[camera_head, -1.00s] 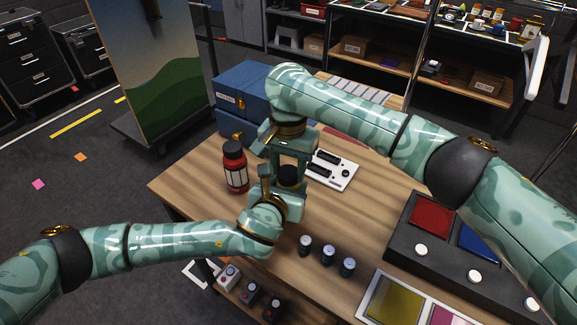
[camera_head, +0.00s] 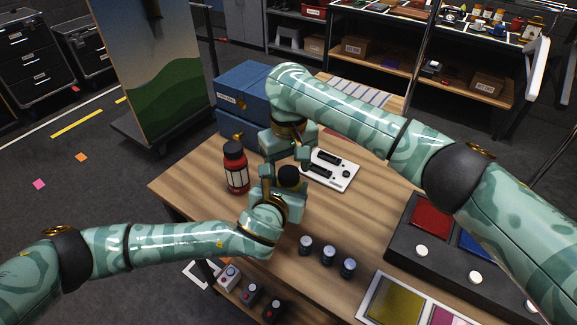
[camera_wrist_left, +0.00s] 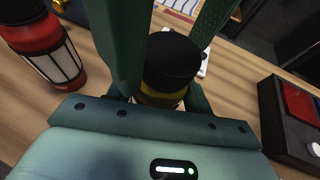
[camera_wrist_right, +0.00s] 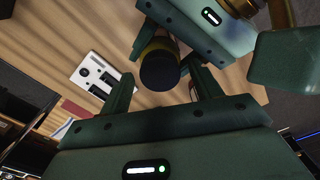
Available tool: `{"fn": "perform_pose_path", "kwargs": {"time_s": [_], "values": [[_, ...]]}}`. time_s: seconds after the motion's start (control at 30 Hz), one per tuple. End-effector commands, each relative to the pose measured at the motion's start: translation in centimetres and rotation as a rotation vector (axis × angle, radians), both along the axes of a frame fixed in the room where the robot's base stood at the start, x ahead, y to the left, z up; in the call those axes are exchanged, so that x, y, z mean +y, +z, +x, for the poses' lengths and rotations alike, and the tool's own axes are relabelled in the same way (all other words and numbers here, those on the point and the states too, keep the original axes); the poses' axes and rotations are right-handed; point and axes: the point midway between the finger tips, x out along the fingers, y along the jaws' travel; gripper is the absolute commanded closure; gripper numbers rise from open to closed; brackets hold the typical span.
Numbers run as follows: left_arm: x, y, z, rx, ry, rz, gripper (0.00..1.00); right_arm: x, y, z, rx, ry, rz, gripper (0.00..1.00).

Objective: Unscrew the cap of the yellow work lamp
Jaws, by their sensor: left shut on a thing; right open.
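The yellow work lamp shows as a yellow body (camera_wrist_left: 162,98) under a black cap (camera_wrist_left: 172,58) in the left wrist view. The cap (camera_head: 289,177) also shows in the head view, where the body is mostly hidden. My left gripper (camera_head: 284,192) is shut on the lamp and holds it with the cap facing up. My right gripper (camera_head: 288,158) is above it, pointing down. In the right wrist view its open fingers (camera_wrist_right: 162,84) lie on either side of the cap (camera_wrist_right: 159,72), with gaps visible. I cannot tell their exact height over the cap.
A red lamp-like bottle (camera_head: 236,170) with a black top stands close left. A white panel (camera_head: 332,170) lies behind right. A dark button console (camera_head: 440,262) is at right, a blue box (camera_head: 243,92) behind.

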Motion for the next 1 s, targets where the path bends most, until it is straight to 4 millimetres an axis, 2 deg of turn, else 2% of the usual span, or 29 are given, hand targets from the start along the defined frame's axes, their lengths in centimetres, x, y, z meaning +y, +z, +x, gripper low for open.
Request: {"fn": "perform_pose_path", "kwargs": {"time_s": [0.1,0.4,0.43,0.57,0.6,0.7,0.9,1.0], "values": [[0.0,-0.1,0.0,0.001,-0.001,-0.001,1.0,0.0,0.5,0.0,-0.001,0.001,0.0,0.36],[0.0,-0.1,0.0,0.001,-0.001,-0.001,1.0,0.0,4.3,0.0,-0.001,0.0,0.0,0.36],[0.0,-0.1,0.0,0.001,-0.001,-0.001,1.0,0.0,4.4,0.0,0.0,-0.001,0.0,0.4],[0.0,-0.1,0.0,0.001,-0.001,-0.001,1.0,-0.1,5.8,0.5,-0.025,-0.002,-0.004,0.4],[0.0,-0.1,0.0,0.001,-0.001,-0.001,1.0,-0.2,6.8,0.8,-0.037,-0.036,-0.006,0.4],[0.0,-0.1,0.0,0.001,0.0,-0.001,1.0,-0.2,7.7,0.7,-0.034,-0.219,-0.003,0.4],[0.0,-0.1,0.0,0.001,0.0,-0.001,1.0,-0.1,8.0,0.0,-0.006,-0.569,0.0,0.4],[0.0,-0.1,0.0,0.001,0.0,-0.001,1.0,0.0,7.8,-0.1,0.002,-0.666,0.0,0.4]]}}
